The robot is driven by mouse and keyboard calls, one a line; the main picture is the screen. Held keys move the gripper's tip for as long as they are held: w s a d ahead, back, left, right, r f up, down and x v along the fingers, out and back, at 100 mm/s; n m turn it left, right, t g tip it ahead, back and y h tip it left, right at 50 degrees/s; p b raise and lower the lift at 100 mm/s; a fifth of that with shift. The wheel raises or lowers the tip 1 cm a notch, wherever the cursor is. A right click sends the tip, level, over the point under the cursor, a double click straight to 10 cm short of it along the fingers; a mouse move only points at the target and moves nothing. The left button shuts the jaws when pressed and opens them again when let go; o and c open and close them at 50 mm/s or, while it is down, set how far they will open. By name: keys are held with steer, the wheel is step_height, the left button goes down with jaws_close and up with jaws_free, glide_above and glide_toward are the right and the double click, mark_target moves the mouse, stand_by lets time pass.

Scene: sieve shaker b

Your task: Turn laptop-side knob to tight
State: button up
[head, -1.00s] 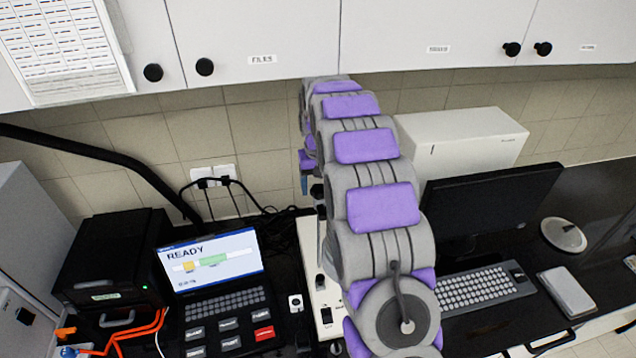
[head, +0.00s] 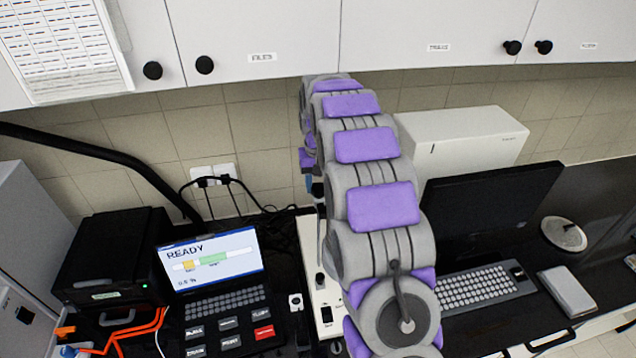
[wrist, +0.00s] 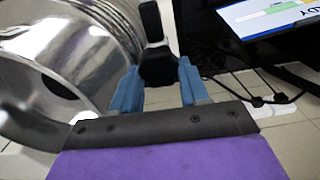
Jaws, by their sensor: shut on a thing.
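In the wrist view, the black knob (wrist: 158,62) stands between the blue fingertips of my gripper (wrist: 158,84), which is shut on it. The knob is beside the shiny metal sieve stack (wrist: 65,55), on the side toward the laptop screen (wrist: 265,15). In the head view, the laptop (head: 212,265) shows READY and a bar with yellow and green parts. My arm hides most of the shaker there; part of its white base (head: 322,295) shows. Only a little of my gripper's blue (head: 309,184) shows in the head view.
A black box-shaped device (head: 108,265) with orange cables stands left of the laptop. A monitor (head: 490,215) and keyboard (head: 485,288) are on the right. Wall cupboards (head: 420,35) hang above. Black cables (wrist: 235,65) run behind the knob in the wrist view.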

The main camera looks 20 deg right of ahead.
steer(key=shift+f+m+b, duration=0.15)
steer(key=shift+m+b, duration=0.75)
steer(key=shift+m, duration=0.3)
steer(key=m+b, duration=0.1)
steer(key=m, duration=0.2)
steer(key=shift+d+m+b, duration=0.15)
steer(key=shift+m+b, duration=0.15)
steer(key=shift+b, duration=0.1)
steer(key=m+b, duration=0.1)
steer(key=m, duration=0.2)
steer(key=shift+s+m, duration=0.1)
steer(key=shift+m, duration=0.3)
steer(key=shift+o, duration=0.2)
steer(key=m+b, duration=0.1)
steer(key=m, duration=0.2)
steer(key=shift+r, duration=0.2)
steer(key=o, duration=1)
